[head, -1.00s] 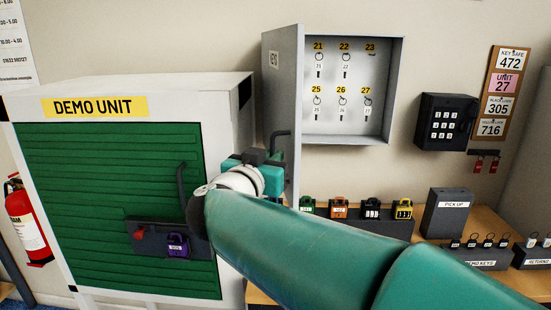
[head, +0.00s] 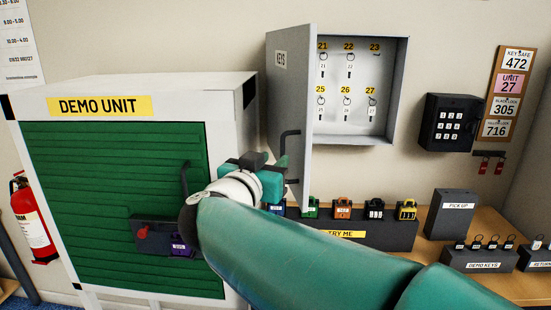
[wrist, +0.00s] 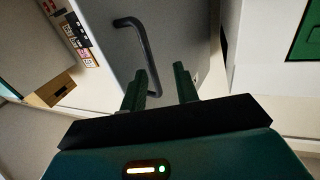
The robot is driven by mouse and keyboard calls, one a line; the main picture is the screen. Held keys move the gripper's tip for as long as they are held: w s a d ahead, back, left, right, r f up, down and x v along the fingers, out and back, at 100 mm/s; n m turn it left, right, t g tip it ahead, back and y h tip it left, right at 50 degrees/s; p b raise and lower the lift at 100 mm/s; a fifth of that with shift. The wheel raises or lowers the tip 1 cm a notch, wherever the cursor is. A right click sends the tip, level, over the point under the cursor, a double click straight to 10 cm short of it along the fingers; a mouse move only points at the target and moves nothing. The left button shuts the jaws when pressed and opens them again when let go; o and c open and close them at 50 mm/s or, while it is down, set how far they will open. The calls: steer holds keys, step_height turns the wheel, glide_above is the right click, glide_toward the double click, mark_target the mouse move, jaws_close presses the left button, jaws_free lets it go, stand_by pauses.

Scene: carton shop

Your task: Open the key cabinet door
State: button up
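The grey key cabinet (head: 398,95) is on the wall, and its door (head: 290,90) stands open, swung out from its left side. The door's outer face shows a KEYS label, and its free edge hides part of the inside. A dark bar handle (head: 284,150) is on that face; it also shows in the wrist view (wrist: 141,45). My gripper (head: 280,172) is on the outer side of the door, by the handle's lower end. In the wrist view its two fingers (wrist: 159,88) are apart. The handle's lower end shows near the left finger; I cannot tell whether they touch.
The DEMO UNIT (head: 150,88) with a green shutter stands close on the left. A padlock stand (head: 370,238) is on the wooden counter (head: 500,285) below the cabinet. A black keypad safe (head: 448,122) is on the wall at right.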

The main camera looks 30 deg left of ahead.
steer(key=s, duration=1.1)
steer(key=shift+s+d, duration=0.15)
steer(key=shift+d, duration=0.2)
